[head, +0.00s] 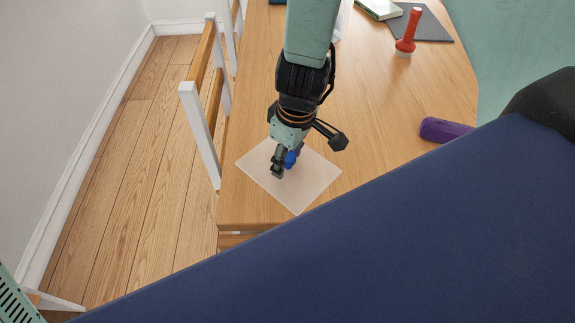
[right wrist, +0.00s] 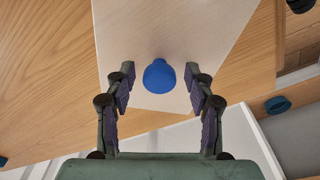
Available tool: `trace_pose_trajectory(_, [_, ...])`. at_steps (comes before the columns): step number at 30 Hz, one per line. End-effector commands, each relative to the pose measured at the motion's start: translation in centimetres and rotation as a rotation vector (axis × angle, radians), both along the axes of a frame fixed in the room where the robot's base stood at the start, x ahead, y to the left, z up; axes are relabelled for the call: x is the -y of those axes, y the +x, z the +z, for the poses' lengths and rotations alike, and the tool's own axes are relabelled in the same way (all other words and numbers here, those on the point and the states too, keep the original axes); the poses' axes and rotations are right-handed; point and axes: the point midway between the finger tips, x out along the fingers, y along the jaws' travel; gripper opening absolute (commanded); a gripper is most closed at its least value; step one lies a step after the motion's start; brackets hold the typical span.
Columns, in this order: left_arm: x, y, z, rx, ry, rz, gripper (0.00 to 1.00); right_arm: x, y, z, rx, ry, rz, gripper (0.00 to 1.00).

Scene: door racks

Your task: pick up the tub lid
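The tub lid (head: 312,180) is a pale, flat square with a blue knob (head: 291,159). It lies on the wooden table near its front left corner. In the right wrist view the lid (right wrist: 190,35) spreads out beyond the fingers, with its blue knob (right wrist: 160,76) near the middle of the gap. My right gripper (head: 281,163) is over the lid at the knob and partly hides it. In the right wrist view its fingers (right wrist: 163,90) are apart on either side of the knob, with clear space between. My left gripper is not in view.
A purple object (head: 446,130) lies to the right on the table. A red-handled tool (head: 408,32), a dark mat (head: 432,25) and a green book (head: 379,8) are at the back. A white and wooden chair (head: 200,120) stands by the table's left edge. The middle of the table is clear.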

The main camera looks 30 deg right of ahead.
Motion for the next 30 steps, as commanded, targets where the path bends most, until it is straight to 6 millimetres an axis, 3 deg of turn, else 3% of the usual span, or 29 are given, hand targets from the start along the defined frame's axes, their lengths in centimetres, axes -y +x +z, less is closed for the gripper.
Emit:
trace_pose_trajectory(18, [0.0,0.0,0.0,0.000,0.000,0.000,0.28,0.0,-0.1,0.0,-0.001,0.000,-0.001,0.00])
trace_pose_trajectory(26, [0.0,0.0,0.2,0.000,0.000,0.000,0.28,0.0,-0.1,0.2,-0.001,0.001,-0.001,0.00])
trace_pose_trajectory(30, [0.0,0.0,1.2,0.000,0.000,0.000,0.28,0.0,0.0,1.7,-0.001,0.001,0.000,0.00])
